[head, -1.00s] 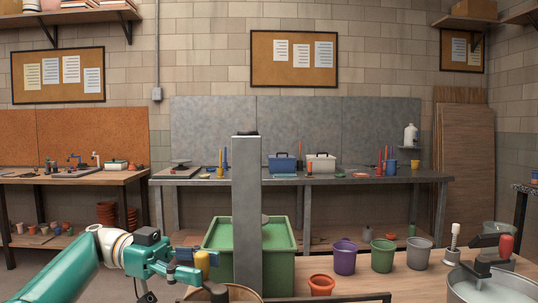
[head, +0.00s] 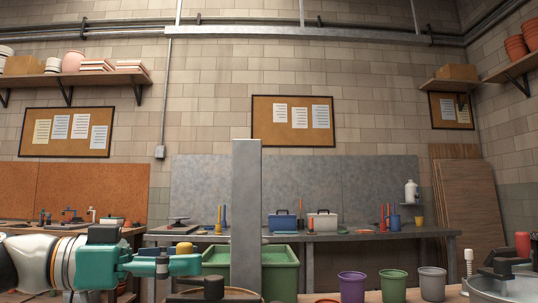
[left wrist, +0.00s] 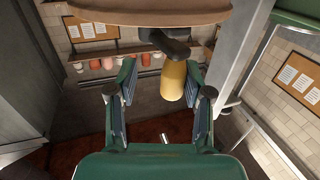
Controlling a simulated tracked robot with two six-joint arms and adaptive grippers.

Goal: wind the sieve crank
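The sieve (head: 240,295) is a round wooden-rimmed drum at the bottom edge of the head view, with a dark crank arm (head: 205,288) on top. Its yellow crank handle (head: 185,248) stands partly behind my left gripper (head: 186,264). In the left wrist view the yellow handle (left wrist: 172,80) hangs from the dark crank arm (left wrist: 170,44) below the wooden rim (left wrist: 150,12). My left gripper (left wrist: 160,82) is open, with the handle between its two fingers, closer to the right one. I see a gap on both sides. My right gripper is not in view.
A grey upright post (head: 245,215) stands just right of my left gripper, before a green bin (head: 279,268). Purple (head: 352,286), green (head: 394,285) and grey (head: 432,283) buckets stand to the right. A metal tub with a red-handled crank (head: 522,244) is at the far right.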

